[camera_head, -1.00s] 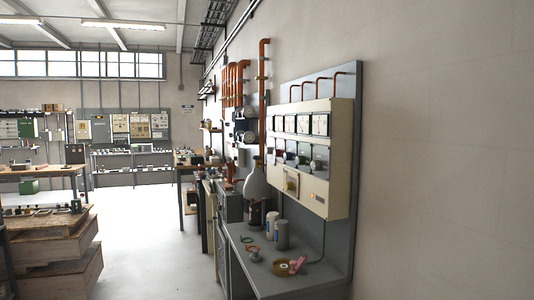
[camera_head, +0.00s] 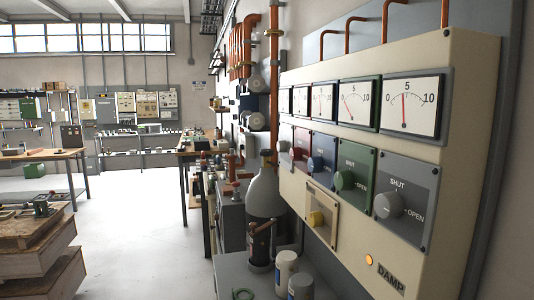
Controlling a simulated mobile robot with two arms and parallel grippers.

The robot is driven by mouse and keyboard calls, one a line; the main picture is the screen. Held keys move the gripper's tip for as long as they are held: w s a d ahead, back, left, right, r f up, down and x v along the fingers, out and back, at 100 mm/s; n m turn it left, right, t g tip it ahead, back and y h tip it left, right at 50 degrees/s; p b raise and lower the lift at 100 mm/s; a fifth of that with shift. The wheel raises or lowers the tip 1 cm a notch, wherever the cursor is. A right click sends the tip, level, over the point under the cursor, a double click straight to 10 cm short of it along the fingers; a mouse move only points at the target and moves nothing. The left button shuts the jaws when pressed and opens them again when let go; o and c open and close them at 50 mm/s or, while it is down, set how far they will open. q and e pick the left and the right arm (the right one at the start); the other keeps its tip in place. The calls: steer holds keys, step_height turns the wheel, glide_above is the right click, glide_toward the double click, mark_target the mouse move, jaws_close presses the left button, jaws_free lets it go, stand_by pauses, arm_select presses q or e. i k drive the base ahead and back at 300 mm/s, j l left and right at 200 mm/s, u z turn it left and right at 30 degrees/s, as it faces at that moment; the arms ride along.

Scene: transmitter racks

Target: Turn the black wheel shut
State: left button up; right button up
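A cream control panel (camera_head: 452,110) on the right wall carries a row of round knobs under a row of dial gauges. The nearest knob is grey (camera_head: 388,205), on a dark grey plate marked SHUT and OPEN. No plainly black wheel stands out, and I cannot tell which knob is meant. The nearest gauge (camera_head: 411,105) has its needle close to 5. Neither of my grippers is in view.
A grey bench with white-lidded jars (camera_head: 287,265) stands below the panel. A large pale bottle (camera_head: 263,195) and copper pipes (camera_head: 273,60) are beyond it. A clear floor aisle (camera_head: 145,225) lies to the left, with stacked wooden crates (camera_head: 50,272) at its left edge.

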mark_target(265, 152)
steer(key=z, duration=0.85)
steer(key=j+z, duration=0.85)
steer(key=j, duration=0.25)
steer(key=k+j+z, duration=0.1)
steer(key=j+z, duration=0.35)
